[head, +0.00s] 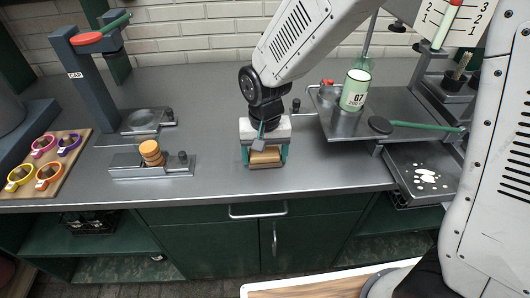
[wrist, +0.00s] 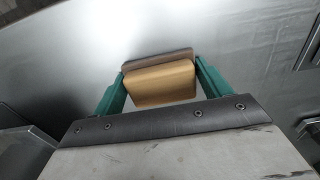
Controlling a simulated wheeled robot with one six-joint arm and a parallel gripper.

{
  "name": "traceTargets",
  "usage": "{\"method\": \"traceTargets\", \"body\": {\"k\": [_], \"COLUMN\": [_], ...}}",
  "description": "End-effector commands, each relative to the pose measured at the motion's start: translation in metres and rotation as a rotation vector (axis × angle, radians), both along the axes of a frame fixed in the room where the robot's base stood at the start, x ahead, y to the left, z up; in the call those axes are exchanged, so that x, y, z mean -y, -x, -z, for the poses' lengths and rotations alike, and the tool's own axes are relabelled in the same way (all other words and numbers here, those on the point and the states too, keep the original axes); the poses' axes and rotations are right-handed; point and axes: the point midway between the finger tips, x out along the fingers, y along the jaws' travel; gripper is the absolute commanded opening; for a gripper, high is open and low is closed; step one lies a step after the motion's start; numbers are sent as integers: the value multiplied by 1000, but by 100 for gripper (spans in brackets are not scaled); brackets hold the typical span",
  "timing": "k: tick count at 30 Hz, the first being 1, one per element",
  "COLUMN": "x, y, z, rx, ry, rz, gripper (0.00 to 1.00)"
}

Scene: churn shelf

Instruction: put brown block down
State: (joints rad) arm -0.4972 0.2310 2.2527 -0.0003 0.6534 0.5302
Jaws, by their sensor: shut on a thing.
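The brown block (head: 266,158) is between the green fingers of my gripper (head: 265,155), low over the front of the grey counter (head: 225,180) in the head view. The gripper is shut on the block. In the wrist view the block (wrist: 158,84) shows a tan face and a darker brown strip along its far edge, with a finger of my gripper (wrist: 160,88) on each side. I cannot tell whether the block's underside touches the counter.
Left stands a metal holder (head: 180,168) with an orange piece (head: 151,152). Further left is a wooden board (head: 68,165) with several coloured cups. Right is a raised metal platform (head: 410,125) with a green-and-white can (head: 355,90). The counter beside the gripper is clear.

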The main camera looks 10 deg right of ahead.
Motion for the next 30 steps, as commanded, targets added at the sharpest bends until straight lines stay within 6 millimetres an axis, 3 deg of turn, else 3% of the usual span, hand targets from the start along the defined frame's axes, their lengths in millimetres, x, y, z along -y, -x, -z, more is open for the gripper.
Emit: {"method": "traceTargets", "body": {"k": [3,4,6,23,26,30], "x": [1,1,2,6,5,2], "y": [2,2,2,3,2,2], "z": [6,6,7,7,0,-24], "rx": [-5,-6,-7,-10,-9,-5], "ry": [3,3,4,8,8,5], "rz": [1,1,1,2,2,0], "gripper": [43,79,98,98,98,98]}}
